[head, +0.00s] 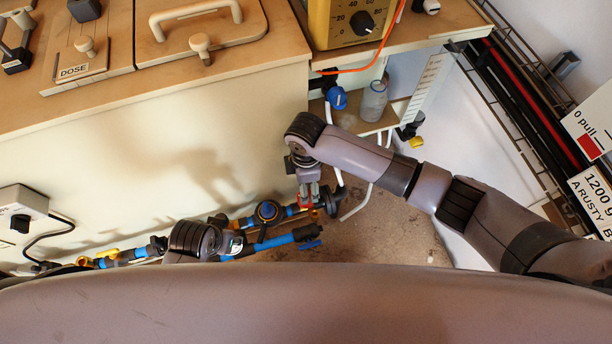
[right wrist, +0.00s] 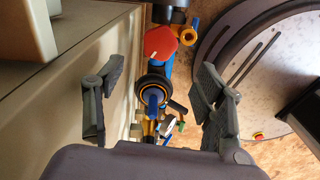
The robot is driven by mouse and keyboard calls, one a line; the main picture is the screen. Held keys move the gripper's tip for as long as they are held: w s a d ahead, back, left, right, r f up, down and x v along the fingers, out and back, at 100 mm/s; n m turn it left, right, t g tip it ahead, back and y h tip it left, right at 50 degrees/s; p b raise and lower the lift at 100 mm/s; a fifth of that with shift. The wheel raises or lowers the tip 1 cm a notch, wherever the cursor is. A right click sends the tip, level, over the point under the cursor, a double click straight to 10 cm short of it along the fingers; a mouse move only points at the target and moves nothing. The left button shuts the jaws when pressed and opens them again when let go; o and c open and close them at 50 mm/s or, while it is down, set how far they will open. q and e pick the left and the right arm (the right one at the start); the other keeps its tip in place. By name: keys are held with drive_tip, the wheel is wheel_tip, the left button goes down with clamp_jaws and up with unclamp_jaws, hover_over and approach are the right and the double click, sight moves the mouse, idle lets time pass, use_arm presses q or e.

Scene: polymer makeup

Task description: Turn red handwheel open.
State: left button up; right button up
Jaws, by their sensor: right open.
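The red handwheel (right wrist: 160,41) shows in the right wrist view on the pipework, beyond my open right gripper (right wrist: 160,76) and between its spread fingers. No finger visibly touches it. In the head view my right gripper (head: 307,192) points down at the pipe run, and red (head: 305,202) shows by its fingertips; the wheel is mostly hidden there. A dark joint of my left arm (head: 190,240) is low in the head view, by the blue pipe. My left gripper's fingers do not show.
The blue pipe (head: 275,242) and a round dark fitting (head: 267,211) lie left of my right gripper. The cream cabinet wall (head: 110,150) stands close behind. A glass bottle (head: 374,101) is on a shelf at upper right. Brown floor (head: 395,225) is clear to the right.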

wheel_tip(320, 180, up, 2)
drive_tip(key=shift+r, duration=0.25)
idle(0.5)
